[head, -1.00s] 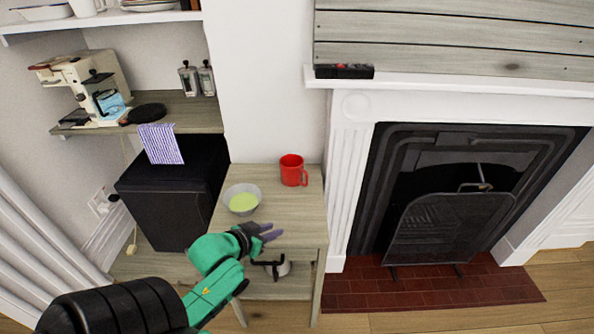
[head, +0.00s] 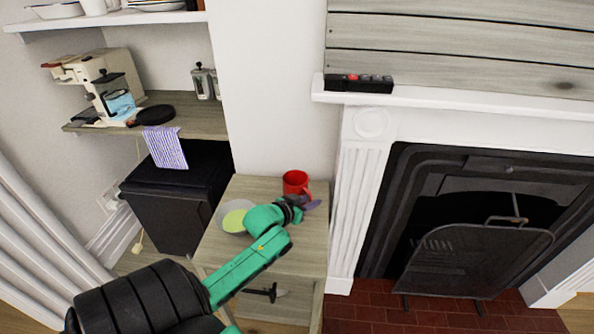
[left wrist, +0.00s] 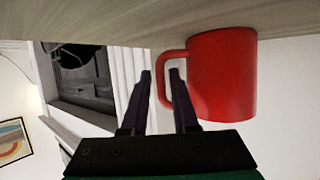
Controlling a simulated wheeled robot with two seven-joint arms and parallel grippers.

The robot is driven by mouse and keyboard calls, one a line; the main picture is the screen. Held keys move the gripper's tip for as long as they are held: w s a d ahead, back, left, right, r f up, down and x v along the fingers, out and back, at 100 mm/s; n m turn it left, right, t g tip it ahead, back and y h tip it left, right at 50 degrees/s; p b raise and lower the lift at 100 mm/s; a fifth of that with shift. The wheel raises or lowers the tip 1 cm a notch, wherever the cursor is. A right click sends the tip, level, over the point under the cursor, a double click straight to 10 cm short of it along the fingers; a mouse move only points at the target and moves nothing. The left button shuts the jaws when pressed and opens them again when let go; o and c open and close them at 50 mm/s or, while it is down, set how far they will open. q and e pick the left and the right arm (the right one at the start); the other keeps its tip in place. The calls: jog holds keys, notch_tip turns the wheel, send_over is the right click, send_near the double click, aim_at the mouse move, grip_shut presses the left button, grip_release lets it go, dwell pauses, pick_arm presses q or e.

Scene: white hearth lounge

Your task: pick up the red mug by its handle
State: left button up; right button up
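The red mug (head: 295,182) stands upright near the back right of the small wooden table. My left gripper (head: 308,204) is just in front of it, at its handle side, and hides part of the handle in the head view. In the left wrist view the mug (left wrist: 224,75) appears upside down, with its handle (left wrist: 163,85) toward my fingers. The fingers (left wrist: 160,72) are apart, with the handle's outer bar showing between their tips. I see no clear contact. My right gripper is in neither view.
A bowl with light green contents (head: 234,217) sits left of the mug, partly behind my left arm. The small table (head: 262,187) stands against the wall, with the white fireplace surround (head: 360,200) close on its right.

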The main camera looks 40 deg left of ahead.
pick_arm(q)
jog(key=x, duration=0.3)
jog(key=shift+w+f, duration=0.1)
jog(key=shift+w, duration=0.1)
jog(key=shift+s, duration=0.1)
grip_shut()
dwell(1.0)
